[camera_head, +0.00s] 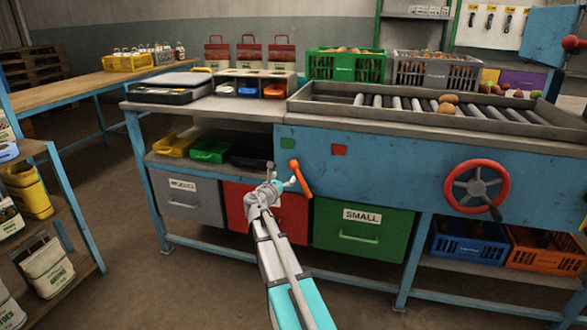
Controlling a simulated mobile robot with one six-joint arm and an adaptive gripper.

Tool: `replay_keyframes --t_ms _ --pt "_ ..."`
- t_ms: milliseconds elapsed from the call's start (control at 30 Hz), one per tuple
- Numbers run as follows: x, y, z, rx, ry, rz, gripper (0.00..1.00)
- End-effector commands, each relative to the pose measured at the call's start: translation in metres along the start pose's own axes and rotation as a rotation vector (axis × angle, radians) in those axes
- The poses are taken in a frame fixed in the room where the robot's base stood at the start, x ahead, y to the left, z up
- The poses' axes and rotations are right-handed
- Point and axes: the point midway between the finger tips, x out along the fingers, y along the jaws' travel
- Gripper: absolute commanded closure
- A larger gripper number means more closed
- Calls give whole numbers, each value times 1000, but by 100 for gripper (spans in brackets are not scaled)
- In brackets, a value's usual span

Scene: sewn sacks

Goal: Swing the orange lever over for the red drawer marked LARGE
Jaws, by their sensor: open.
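The orange lever (301,179) is on the front of the blue bench, leaning with its upper end to the left. My gripper (283,178) is open just left of the lever; I cannot tell whether it touches it. The red drawer (291,215) is below, shut, and partly hidden behind my arm; no marking on it can be read. Left of it is a grey drawer (192,205) with a label too small to read surely. Right of it is a green drawer (362,230) marked SMALL.
A green patch (288,144) and a red patch (339,150) are on the blue panel above the lever. A red handwheel (477,188) stands out at the right. Colored bins (210,150) fill the shelf at left.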

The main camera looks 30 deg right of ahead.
Motion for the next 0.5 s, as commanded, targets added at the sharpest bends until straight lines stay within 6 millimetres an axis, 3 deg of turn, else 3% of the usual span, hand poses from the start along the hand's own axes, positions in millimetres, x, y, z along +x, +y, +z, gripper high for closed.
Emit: replay_keyframes --t_ms 200,500 --pt "37 1 0 0 0 -1 12" --pt "75 1 0 0 0 0 12"
